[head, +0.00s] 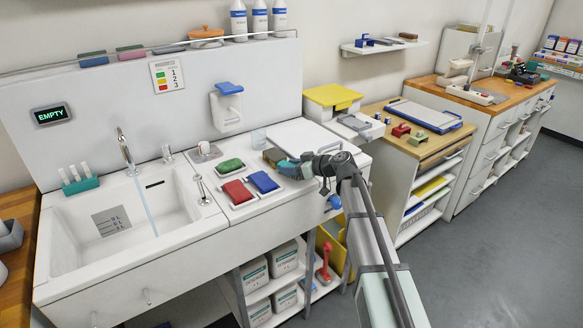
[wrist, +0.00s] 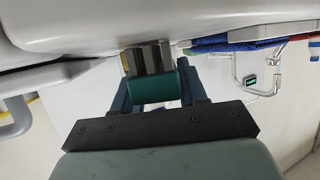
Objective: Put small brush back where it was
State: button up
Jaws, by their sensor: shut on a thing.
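My gripper (head: 284,165) is at the right part of the sink counter, near the red and blue pads. In the wrist view its dark blue fingers (wrist: 160,92) are shut on a small block with a teal body (wrist: 155,88) and a grey-brown end (wrist: 150,57). This looks like the small brush. In the head view a brown end (head: 273,157) shows at the fingertips, and the rest is hidden by my gripper. I cannot tell whether it touches the counter.
A green pad (head: 230,165), a red pad (head: 238,192) and a blue pad (head: 263,182) lie in white trays left of my gripper. A clear cup (head: 259,137) stands behind. The sink (head: 115,225) is at left. A white board (head: 305,138) lies just behind my arm.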

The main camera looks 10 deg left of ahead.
jog(key=shift+f, duration=0.1)
jog(key=o, duration=1)
jog(key=shift+o, duration=0.2)
jog(key=shift+s+d+r, duration=0.1)
jog(key=shift+d+r, duration=0.05)
jog(key=shift+r, duration=0.05)
jog(key=v, duration=1.1)
jog(key=shift+s+d, duration=0.15)
jog(key=shift+d, duration=0.1)
